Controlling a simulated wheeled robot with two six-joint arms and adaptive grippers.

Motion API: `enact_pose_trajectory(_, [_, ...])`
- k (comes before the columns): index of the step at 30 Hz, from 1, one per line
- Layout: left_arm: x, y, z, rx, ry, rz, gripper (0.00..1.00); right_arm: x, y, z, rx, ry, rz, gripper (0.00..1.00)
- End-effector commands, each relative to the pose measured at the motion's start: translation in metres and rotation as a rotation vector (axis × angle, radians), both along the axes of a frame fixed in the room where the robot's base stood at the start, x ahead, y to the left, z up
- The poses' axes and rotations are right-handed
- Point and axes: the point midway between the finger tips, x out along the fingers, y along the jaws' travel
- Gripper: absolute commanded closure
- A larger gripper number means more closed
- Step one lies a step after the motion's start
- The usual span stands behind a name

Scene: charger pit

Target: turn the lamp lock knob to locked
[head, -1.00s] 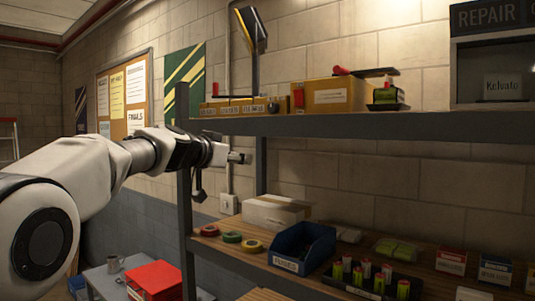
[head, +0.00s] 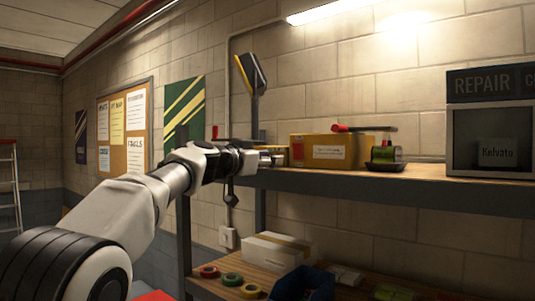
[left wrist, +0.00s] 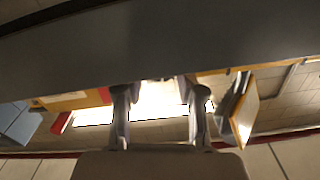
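The lamp (head: 250,75), dark with a yellow inner face, stands on a thin post above the upper shelf. It also shows at right in the left wrist view (left wrist: 243,110). A yellow strip at its foot is mostly hidden behind my left gripper, and I cannot make out the lock knob. My left gripper (head: 272,158) is in front of the upper shelf's left end, around its edge height. In the left wrist view its two fingers (left wrist: 158,100) stand apart with nothing between them. My right gripper is out of view.
The upper shelf (head: 400,188) carries a cardboard box (head: 330,150), a small dark tray (head: 385,167) and a repair cabinet (head: 492,130). Below are a white box (head: 275,250), tape rolls (head: 230,279) and a blue bin (head: 305,283).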

Motion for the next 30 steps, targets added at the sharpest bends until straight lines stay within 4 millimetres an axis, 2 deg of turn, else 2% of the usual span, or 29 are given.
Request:
enact_pose_trajectory(1, [0.0001,0.0002,-0.0006,0.0,0.0,0.0,0.61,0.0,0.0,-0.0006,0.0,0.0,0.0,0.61])
enact_pose_trajectory(4, [0.0,0.0004,-0.0004,0.0,0.0,0.001,0.96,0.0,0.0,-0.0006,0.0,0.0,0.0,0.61])
enact_pose_trajectory(5, [-0.0001,0.0004,-0.0004,0.0,0.0,0.001,1.0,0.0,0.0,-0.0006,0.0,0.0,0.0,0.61])
enact_pose_trajectory(12, [0.0001,0.0006,-0.0011,-0.029,0.022,0.001,1.0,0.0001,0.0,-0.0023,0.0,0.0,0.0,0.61])
enact_pose_trajectory(22, [0.0004,0.0016,0.0004,-0.285,0.207,0.0,1.0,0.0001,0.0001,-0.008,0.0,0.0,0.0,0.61])
enact_pose_trajectory(30, [0.0004,0.0018,0.001,-0.302,0.219,0.001,1.0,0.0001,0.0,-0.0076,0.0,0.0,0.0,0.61])
